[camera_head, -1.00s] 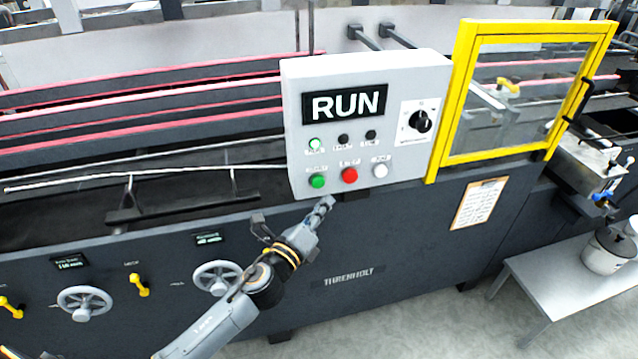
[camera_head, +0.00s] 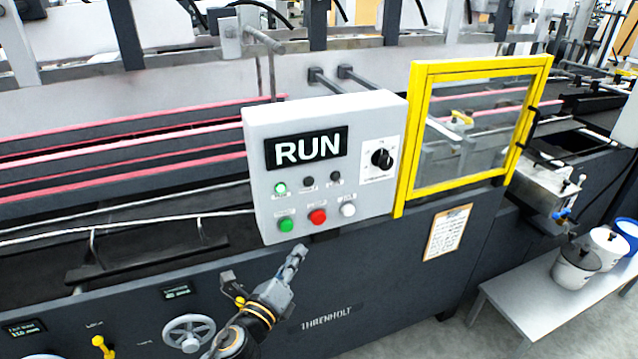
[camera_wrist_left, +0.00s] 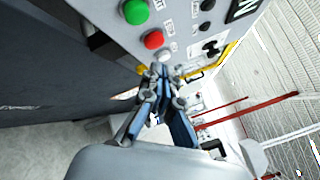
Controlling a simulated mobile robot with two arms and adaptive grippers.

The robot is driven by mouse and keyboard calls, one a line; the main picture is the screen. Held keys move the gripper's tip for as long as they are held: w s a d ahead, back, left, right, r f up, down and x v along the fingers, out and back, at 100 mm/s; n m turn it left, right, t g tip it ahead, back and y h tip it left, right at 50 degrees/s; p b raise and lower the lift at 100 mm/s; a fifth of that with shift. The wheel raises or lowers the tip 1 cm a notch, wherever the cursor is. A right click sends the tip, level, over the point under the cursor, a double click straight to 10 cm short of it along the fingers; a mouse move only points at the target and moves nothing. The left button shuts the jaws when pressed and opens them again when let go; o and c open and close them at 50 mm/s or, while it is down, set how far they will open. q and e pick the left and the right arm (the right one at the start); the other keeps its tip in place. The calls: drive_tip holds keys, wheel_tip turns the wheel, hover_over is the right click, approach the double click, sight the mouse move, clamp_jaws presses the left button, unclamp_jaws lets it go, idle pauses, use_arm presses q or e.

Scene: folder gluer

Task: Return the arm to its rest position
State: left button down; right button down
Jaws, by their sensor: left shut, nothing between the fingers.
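My left gripper (camera_head: 296,258) is shut and empty, just below the lower edge of the grey control panel (camera_head: 375,205) in the head view. Its arm comes in from the bottom of the picture. In the left wrist view the closed fingers (camera_wrist_left: 162,72) point toward the panel, near the white button (camera_wrist_left: 164,54) and the red button (camera_wrist_left: 153,40). I cannot tell from these views how wide the gap to the panel is. The panel display (camera_head: 307,148) reads RUN and a green lamp (camera_head: 280,188) is lit. My right gripper is not in view.
A yellow-framed guard door (camera_head: 407,140) stands right of the panel. A handwheel (camera_head: 189,334) and a yellow lever (camera_head: 103,347) are on the machine front at lower left. A clipboard (camera_head: 447,232) hangs on the front. A bench (camera_head: 510,310) with pots (camera_head: 576,268) stands at right.

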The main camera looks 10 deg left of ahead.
use_arm(q)
drive_tip(key=s+a+f+n+g+y, duration=0.1)
drive_tip(key=s+a+f+n+g, duration=0.2)
drive_tip(key=f, duration=0.9)
drive_tip(key=s+a+f+n+g+y, duration=0.1)
drive_tip(key=s+a+f+n+g, duration=0.3)
drive_tip(key=f, duration=0.9)
drive_tip(key=s+f+n+g+y, duration=0.2)
drive_tip(key=s+f+n, duration=0.35)
drive_tip(key=f, duration=0.65)
drive_tip(key=s+f+n+g, duration=0.2)
drive_tip(key=s+f+n, duration=0.2)
drive_tip(key=s, duration=0.8)
drive_tip(key=s+f+n+g, duration=0.3)
drive_tip(key=s+f+n, duration=0.2)
drive_tip(key=s+f, duration=0.4)
drive_tip(key=s+f+n+g, duration=0.3)
drive_tip(key=s+f, duration=0.4)
drive_tip(key=s, duration=0.8)
drive_tip(key=shift+s+n, duration=0.15)
drive_tip(key=shift+n, duration=0.7)
drive_tip(key=shift+d, duration=0.1)
